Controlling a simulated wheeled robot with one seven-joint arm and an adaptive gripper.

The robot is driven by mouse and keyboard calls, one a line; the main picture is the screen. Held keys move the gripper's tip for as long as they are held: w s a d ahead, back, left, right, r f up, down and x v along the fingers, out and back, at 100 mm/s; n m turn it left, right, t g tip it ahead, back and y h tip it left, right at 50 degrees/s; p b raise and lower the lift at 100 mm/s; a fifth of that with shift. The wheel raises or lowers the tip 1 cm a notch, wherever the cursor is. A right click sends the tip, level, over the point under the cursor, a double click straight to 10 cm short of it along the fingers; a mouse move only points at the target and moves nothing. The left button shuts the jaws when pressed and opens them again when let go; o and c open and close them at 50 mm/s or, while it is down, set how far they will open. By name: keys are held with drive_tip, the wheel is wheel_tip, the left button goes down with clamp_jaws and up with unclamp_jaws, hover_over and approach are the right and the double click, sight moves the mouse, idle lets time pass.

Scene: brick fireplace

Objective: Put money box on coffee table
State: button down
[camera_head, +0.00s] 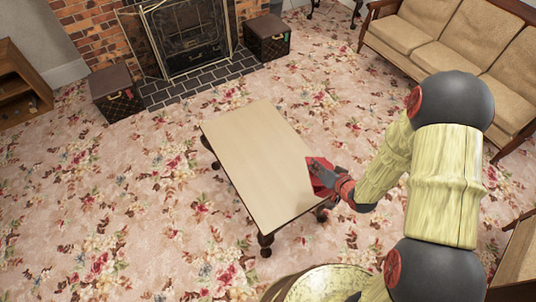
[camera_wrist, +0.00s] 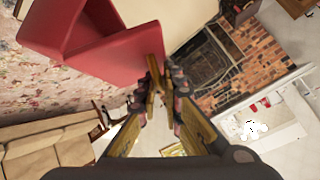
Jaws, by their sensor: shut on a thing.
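The money box is a red, angular object (camera_head: 320,173) at the end of my arm in the head view. In the wrist view the money box (camera_wrist: 112,62) fills the upper left, with a flat red face and a recess. My gripper (camera_head: 342,188) is shut on its edge; the fingertips (camera_wrist: 158,78) meet at its lower right corner. The coffee table (camera_head: 248,150) has a bare, light wooden top and dark legs. In the head view the money box overlaps the table's right edge; its height above the top is unclear. My gripper partly hides it.
A beige sofa (camera_head: 440,45) stands at the upper right. A brick fireplace (camera_head: 95,35) with a screen is at the back, flanked by two dark boxes (camera_head: 116,93) (camera_head: 267,38). A wooden shelf (camera_head: 20,88) is at far left. Floral carpet (camera_head: 110,190) left of the table is clear.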

drive_tip(key=s+a+f+n+g+y+b, duration=0.25)
drive_tip(key=s+a+f+y, duration=0.25)
drive_tip(key=s, duration=0.3)
drive_tip(key=w+a+f+b, duration=0.3)
drive_tip(key=w+f+b, duration=0.1)
drive_tip(key=w+f, duration=0.1)
drive_tip(key=w+a+f+g+b, duration=0.1)
drive_tip(key=w+a+f+b, duration=0.3)
drive_tip(key=w+f, duration=0.2)
wheel_tip(320, 180, down, 3)
drive_tip(key=shift+r+n, duration=0.2)
drive_tip(key=shift+n, duration=0.15)
drive_tip(key=c, duration=2)
unclamp_jaws()
drive_tip(key=shift+r, duration=0.1)
drive_tip(key=shift+o, duration=0.2)
